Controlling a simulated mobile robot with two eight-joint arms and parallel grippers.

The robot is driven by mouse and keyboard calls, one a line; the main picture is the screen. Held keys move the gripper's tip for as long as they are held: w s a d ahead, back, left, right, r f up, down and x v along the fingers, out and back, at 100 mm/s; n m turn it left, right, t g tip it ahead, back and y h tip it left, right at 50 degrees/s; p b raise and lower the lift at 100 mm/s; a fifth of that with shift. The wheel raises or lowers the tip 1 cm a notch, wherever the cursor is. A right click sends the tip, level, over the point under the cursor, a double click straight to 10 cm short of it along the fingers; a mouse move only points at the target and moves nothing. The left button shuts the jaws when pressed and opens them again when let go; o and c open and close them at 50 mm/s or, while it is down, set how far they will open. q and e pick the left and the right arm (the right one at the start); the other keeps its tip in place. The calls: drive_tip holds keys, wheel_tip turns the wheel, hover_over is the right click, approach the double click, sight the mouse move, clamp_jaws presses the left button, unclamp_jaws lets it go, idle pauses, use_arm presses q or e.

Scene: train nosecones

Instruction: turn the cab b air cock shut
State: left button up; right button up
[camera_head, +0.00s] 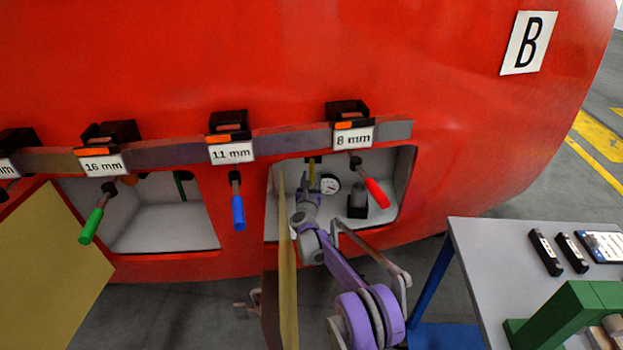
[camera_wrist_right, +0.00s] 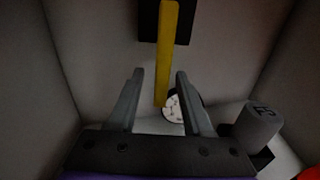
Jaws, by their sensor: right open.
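The air cock's yellow handle (camera_head: 312,174) hangs straight down inside the right-hand recess of the red nosecone marked B. In the right wrist view the yellow handle (camera_wrist_right: 168,50) hangs from a dark block on the recess's back wall. My right gripper (camera_head: 307,203) reaches into this recess below the handle. In the right wrist view the right gripper (camera_wrist_right: 160,73) is open, and the handle's lower part shows between its two fingers. I cannot tell whether either finger touches it. My left gripper is not in view.
A round gauge (camera_head: 330,184) and a grey cylinder (camera_head: 357,200) are right of the handle. A red-handled tool (camera_head: 376,192) hangs at the opening. An open door (camera_head: 288,270) stands nearly edge-on beside my arm. A grey table (camera_head: 490,260) stands right.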

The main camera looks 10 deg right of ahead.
drive_tip(key=v, duration=0.7)
drive_tip(key=shift+s, duration=0.25)
drive_tip(key=shift+a, duration=0.1)
